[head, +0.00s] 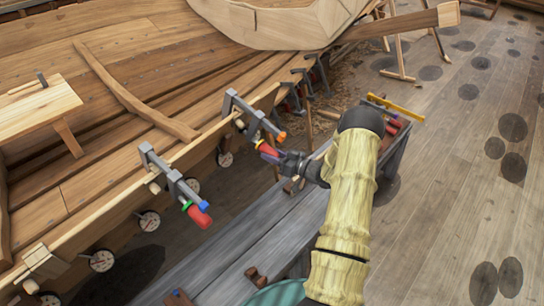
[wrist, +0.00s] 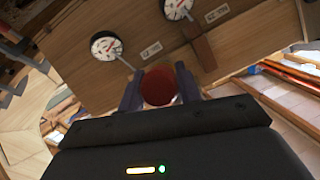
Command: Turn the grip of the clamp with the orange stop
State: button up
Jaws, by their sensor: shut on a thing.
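The clamp with the orange stop (head: 254,114) sits on the top edge of the hull plank in the head view, its grey bar pointing right and down to the orange tip. Its red grip (head: 264,147) hangs below the bar beside my gripper (head: 272,156). In the wrist view the end of the red grip (wrist: 158,87) lies between the two dark fingers of my gripper (wrist: 159,88), which is shut on it. The fingers partly hide the grip in both views.
A second clamp (head: 174,182) with a blue stop and red grip stands to the left on the same edge. Round dials (head: 150,220) line the hull side. A grey bench (head: 230,250) lies below my arm.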

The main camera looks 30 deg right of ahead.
jog(key=shift+m+y, duration=0.5)
jog(key=o, duration=1)
jog(key=r+b+v, duration=0.1)
jog(key=b+v, duration=0.1)
jog(key=v, duration=1.5)
jog(key=shift+s+d+f+b, duration=0.15)
jog(key=shift+d+b, duration=0.1)
jog(key=shift+b, duration=0.05)
